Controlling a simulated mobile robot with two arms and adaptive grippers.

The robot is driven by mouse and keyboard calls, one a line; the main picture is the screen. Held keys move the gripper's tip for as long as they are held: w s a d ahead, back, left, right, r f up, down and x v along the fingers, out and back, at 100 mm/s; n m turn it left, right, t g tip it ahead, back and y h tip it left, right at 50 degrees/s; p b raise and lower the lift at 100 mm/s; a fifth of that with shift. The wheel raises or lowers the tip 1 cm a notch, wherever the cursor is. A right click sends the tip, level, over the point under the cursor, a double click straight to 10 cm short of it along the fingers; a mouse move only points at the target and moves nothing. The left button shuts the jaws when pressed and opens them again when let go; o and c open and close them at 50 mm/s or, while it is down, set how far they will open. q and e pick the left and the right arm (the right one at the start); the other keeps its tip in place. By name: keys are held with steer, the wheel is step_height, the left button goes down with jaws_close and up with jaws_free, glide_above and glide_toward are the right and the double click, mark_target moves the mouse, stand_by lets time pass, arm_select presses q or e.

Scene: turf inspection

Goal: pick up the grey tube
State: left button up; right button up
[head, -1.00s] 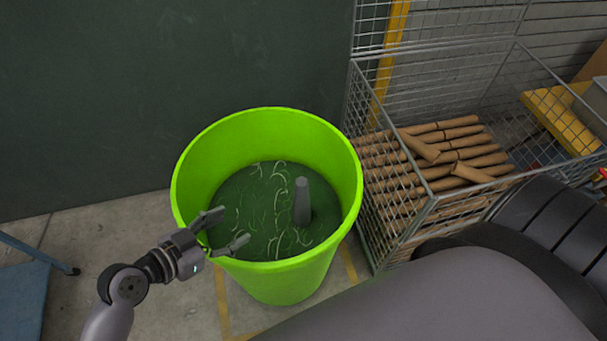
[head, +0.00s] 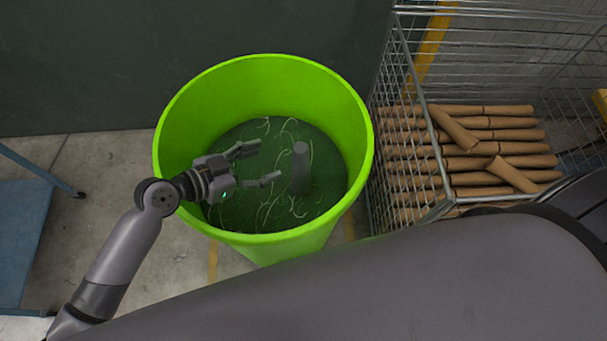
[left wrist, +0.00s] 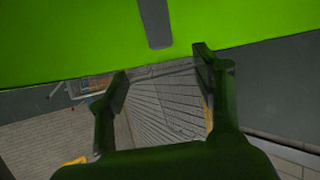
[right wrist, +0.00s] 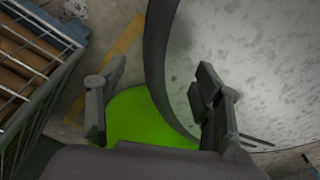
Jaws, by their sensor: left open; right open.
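The grey tube (head: 300,166) stands upright in the bright green bin (head: 182,120), its foot on the dark green bottom. In the left wrist view the tube (left wrist: 154,22) shows at the top, just beyond the fingertips. My left gripper (head: 262,163) is open inside the bin, left of the tube, with its fingers pointing toward it. A gap remains between fingertips and tube. My right gripper (right wrist: 158,75) is open and empty in its own wrist view, and out of the head view.
Pale curved strands lie on the bin's bottom. A wire cage (head: 440,207) with stacked brown rolls (head: 495,136) stands close to the right of the bin. A blue stand (head: 22,225) is at the left. A dark wall is behind.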

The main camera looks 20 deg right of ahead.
mark_target(293, 156)
arm_select(q)
steer(key=x, duration=0.2)
steer(key=f+x, duration=0.1)
steer(key=x, duration=0.4)
steer(key=shift+s+a+f, duration=0.15)
steer(key=shift+a+f, duration=0.05)
steer(key=shift+a, duration=0.15)
steer(key=shift+x, duration=3.1)
steer(key=shift+a+f, duration=0.15)
arm_select(e)
steer(key=shift+d+f, duration=0.3)
steer(key=shift+d, duration=0.5)
arm_select(q)
steer(key=c, duration=0.4)
jaws_close()
arm_select(e)
steer(key=shift+a, duration=0.15)
